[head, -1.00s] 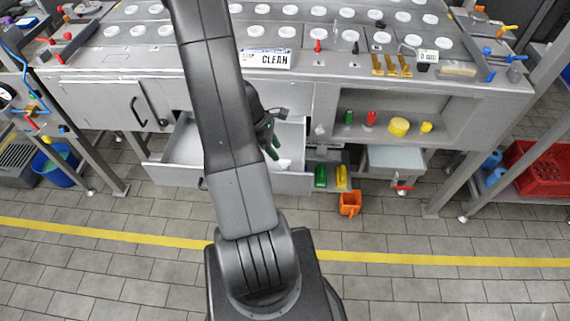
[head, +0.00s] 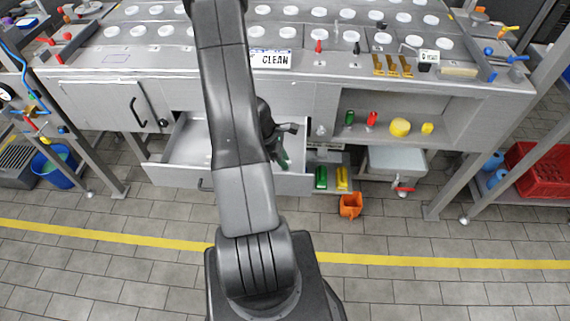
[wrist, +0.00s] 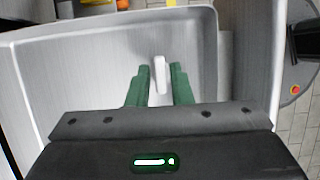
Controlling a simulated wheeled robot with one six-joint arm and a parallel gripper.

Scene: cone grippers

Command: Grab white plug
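The white plug (wrist: 159,71) is a small, pale, elongated piece lying in the open drawer. In the wrist view it sits at and beyond the fingertips, in line with the space between them. My gripper (wrist: 161,72) has two green fingers, spread apart with a gap on each side of the plug. In the head view my gripper (head: 281,155) hangs in the right part of the drawer (head: 175,173), partly behind my arm. I cannot make out the plug there. The drawer's walls (wrist: 45,70) surround the fingers in the wrist view.
A shelf right of the drawer holds green, red and yellow items (head: 399,127). Green and yellow bins (head: 321,177) and an orange container (head: 350,205) are right of the drawer. The counter (head: 200,65) overhangs the drawer's back. The drawer's left part is clear.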

